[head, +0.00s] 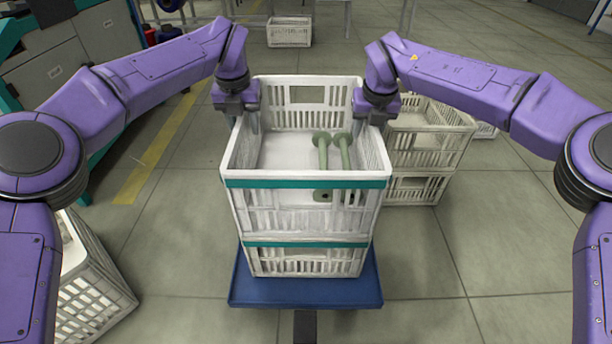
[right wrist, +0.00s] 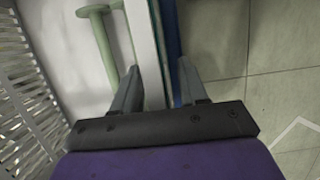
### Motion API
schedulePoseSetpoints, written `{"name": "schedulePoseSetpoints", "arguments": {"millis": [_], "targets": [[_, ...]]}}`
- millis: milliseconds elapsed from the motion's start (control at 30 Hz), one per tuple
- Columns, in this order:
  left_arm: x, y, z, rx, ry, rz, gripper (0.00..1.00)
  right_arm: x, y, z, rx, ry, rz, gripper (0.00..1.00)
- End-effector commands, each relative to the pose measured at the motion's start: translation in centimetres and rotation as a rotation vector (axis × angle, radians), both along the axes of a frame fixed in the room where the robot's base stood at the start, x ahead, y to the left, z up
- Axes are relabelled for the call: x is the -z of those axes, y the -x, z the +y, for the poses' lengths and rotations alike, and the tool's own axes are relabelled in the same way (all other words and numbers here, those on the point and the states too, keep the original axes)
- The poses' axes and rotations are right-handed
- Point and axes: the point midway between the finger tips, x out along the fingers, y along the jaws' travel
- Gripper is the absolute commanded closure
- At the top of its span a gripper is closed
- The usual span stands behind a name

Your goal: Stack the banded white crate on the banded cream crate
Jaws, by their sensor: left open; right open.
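The banded white crate (head: 300,205), with a teal band under its rim, stands upright directly above a second teal-banded crate (head: 305,262), apparently resting on it. The lower crate looks whitish; I take it as the banded cream crate. It sits on a blue platform (head: 305,290). Green bobbins (head: 322,145) lie in the upper crate, also in the right wrist view (right wrist: 103,45). My left gripper (head: 246,122) is open at the upper crate's left wall. My right gripper (head: 368,122) is open; in the right wrist view its fingers (right wrist: 160,90) straddle the right wall.
Two stacked cream crates (head: 420,150) stand on the floor to the right. Another white crate (head: 90,285) stands at lower left, and one (head: 290,32) at the back. A grey and teal machine (head: 70,50) is at upper left. The floor at right front is clear.

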Motion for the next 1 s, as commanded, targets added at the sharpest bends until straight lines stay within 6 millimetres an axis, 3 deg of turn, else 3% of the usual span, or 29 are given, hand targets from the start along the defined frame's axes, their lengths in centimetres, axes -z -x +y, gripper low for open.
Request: {"name": "schedulePoseSetpoints", "arguments": {"millis": [200,400,633,1000], "targets": [[-5.6,0.8,0.0,-0.002,0.0,-0.007,0.57,0.0,0.0,0.0,0.0,0.0,0.0,0.57],[-9.5,1.4,0.0,0.0,-0.002,-0.004,0.57,0.0,0.0,0.0,0.0,0.0,0.0,0.57],[-10.6,1.6,0.0,0.0,0.0,-0.001,0.57,-1.2,0.3,0.0,-0.001,-0.001,-0.003,0.57],[-10.6,1.6,0.0,0.001,0.001,-0.001,0.57,-9.6,2.9,0.1,-0.001,-0.001,-0.003,0.57]]}}
